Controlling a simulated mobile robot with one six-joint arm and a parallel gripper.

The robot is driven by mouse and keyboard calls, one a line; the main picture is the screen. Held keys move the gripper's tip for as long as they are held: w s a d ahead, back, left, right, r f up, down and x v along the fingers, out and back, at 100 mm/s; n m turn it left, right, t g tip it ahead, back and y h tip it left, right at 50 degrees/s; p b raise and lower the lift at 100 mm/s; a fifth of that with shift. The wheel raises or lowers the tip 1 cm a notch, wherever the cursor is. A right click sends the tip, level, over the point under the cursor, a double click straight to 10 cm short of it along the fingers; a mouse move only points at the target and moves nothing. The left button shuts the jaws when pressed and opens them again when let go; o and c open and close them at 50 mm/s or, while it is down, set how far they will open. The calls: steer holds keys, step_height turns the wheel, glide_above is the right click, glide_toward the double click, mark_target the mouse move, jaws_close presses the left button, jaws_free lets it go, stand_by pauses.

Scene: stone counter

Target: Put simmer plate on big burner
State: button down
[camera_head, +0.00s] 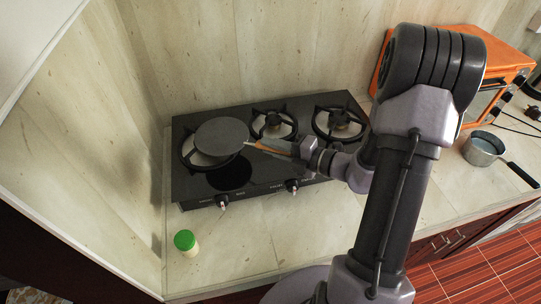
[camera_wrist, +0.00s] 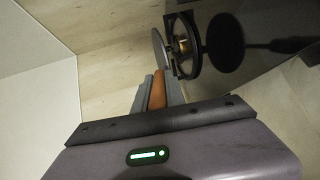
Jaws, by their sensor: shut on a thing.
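The simmer plate is a round grey disc (camera_head: 221,136) with an orange-brown handle (camera_head: 268,149). My gripper (camera_head: 280,150) is shut on this handle, which also shows between the fingers in the wrist view (camera_wrist: 157,90). The disc is over the left burner (camera_head: 188,158) of the black stove and hides much of it. Its dark shadow lies apart from it on the stove top, so the plate appears raised. In the wrist view the disc (camera_wrist: 158,48) is nearly edge-on beside the burner grate (camera_wrist: 183,45); I cannot tell whether they touch.
The stove (camera_head: 262,178) has a middle burner (camera_head: 273,124) and a right burner (camera_head: 338,122), both bare. A green-capped jar (camera_head: 186,243) stands front left. An orange oven (camera_head: 510,62) and a pot (camera_head: 483,149) are at the right. The wall is close behind the stove.

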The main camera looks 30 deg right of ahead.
steer(key=f, duration=0.1)
steer(key=f+b, duration=0.2)
steer(key=shift+w+f, duration=0.35)
steer(key=shift+f, duration=0.05)
steer(key=shift+r, duration=0.1)
steer(key=c, duration=1.4)
jaws_free()
